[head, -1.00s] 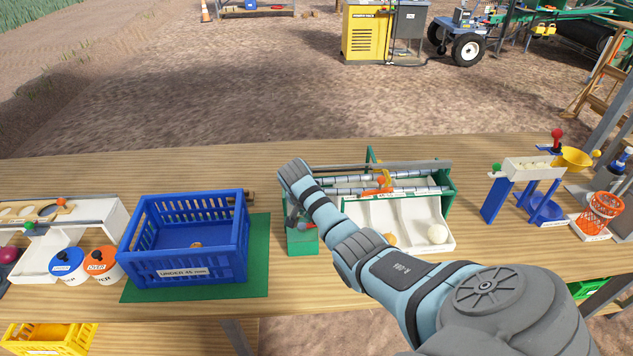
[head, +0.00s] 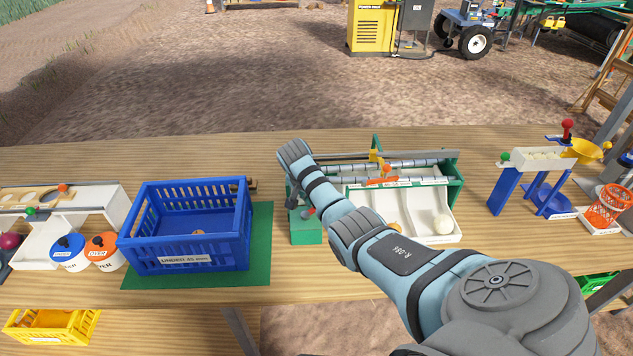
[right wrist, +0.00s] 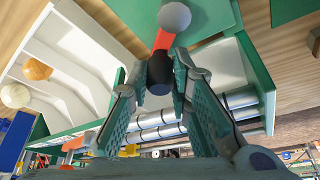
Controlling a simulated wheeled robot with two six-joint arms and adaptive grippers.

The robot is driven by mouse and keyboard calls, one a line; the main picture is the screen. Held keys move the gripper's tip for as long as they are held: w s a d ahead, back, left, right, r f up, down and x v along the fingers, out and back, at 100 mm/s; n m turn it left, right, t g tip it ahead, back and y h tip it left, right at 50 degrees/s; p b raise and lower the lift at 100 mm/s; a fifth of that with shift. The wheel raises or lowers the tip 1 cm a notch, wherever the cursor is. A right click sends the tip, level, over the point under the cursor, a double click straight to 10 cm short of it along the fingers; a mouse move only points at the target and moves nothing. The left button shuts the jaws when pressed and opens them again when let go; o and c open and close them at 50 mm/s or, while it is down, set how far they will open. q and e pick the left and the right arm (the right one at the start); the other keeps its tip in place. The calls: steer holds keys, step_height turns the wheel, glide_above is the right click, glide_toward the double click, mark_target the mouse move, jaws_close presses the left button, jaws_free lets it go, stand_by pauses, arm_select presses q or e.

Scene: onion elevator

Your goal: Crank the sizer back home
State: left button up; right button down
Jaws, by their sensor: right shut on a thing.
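The sizer (head: 454,194) is a green-sided frame with silver rollers (head: 415,167) above a white sloping chute. A yellow piece (head: 376,157) and an orange piece (head: 383,173) sit at its rollers. My right gripper (head: 292,197) is at its left end, above a green block, partly hidden by my arm. In the right wrist view my right gripper (right wrist: 160,82) is shut around the black handle (right wrist: 160,72) of the crank, whose orange arm (right wrist: 163,41) ends at a grey hub (right wrist: 174,16). My left gripper is not in view.
A blue crate (head: 185,258) on a green mat (head: 261,235) stands left of the sizer. An orange onion (right wrist: 37,69) and a pale one (right wrist: 15,95) lie in the chute. A white-and-blue stand (head: 505,190) is to the right. The table front is bare between mat and arm.

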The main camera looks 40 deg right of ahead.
steer(key=shift+w+a+f+b, duration=0.25)
steer(key=shift+w+b, duration=0.2)
steer(key=shift+b, duration=0.15)
steer(key=shift+w, duration=0.2)
steer(key=shift+a+r, duration=0.1)
steer(key=shift+a, duration=0.05)
steer(key=shift+w+a+b, duration=0.2)
steer(key=shift+w+b, duration=0.15)
steer(key=shift+b, duration=0.35)
steer(key=shift+w+a, duration=0.1)
steer(key=shift+w, duration=0.1)
steer(key=shift+w+a, duration=0.1)
steer(key=shift+a, duration=0.2)
